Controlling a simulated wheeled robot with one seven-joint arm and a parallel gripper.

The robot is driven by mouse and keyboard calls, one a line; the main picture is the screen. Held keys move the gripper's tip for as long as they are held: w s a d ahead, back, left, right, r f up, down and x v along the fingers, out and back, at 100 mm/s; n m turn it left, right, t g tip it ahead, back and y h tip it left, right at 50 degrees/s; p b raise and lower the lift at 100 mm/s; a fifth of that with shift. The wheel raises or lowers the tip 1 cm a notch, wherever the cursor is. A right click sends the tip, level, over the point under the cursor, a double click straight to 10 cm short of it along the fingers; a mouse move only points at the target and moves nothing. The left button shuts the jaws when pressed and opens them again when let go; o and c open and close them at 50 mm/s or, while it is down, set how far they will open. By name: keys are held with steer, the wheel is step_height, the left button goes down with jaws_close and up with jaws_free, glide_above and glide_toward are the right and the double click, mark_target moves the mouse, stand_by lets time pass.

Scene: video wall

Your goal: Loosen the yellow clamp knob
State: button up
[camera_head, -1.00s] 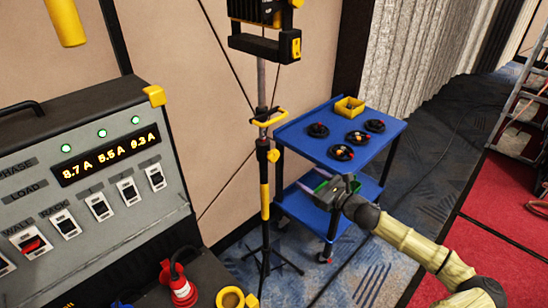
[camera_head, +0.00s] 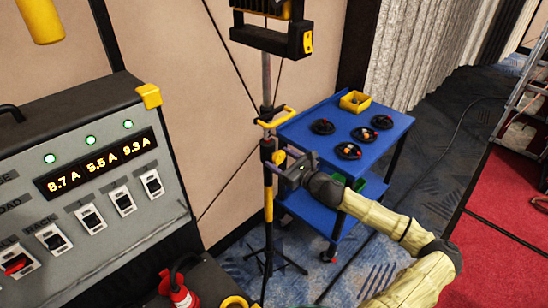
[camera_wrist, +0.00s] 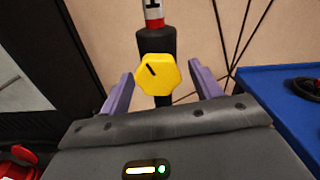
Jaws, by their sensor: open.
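The yellow clamp knob (camera_wrist: 158,74) is a hexagonal knob with a dark mark on its face, set on the black collar of the stand pole (camera_wrist: 155,42). My gripper (camera_wrist: 160,88) is open in the wrist view, with one purple finger on each side of the knob. I cannot tell whether the fingers touch it. In the head view my gripper (camera_head: 284,162) is at the pole's collar, just below the yellow handle (camera_head: 274,117).
A blue cart (camera_head: 310,146) with coiled cables and a yellow box (camera_head: 354,101) stands right behind my gripper. A grey power panel (camera_head: 95,175) is at the left. A lamp head (camera_head: 272,37) tops the pole. Red carpet (camera_head: 505,215) lies at right.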

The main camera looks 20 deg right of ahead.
steer(key=shift+r, duration=0.1)
steer(key=c, duration=1)
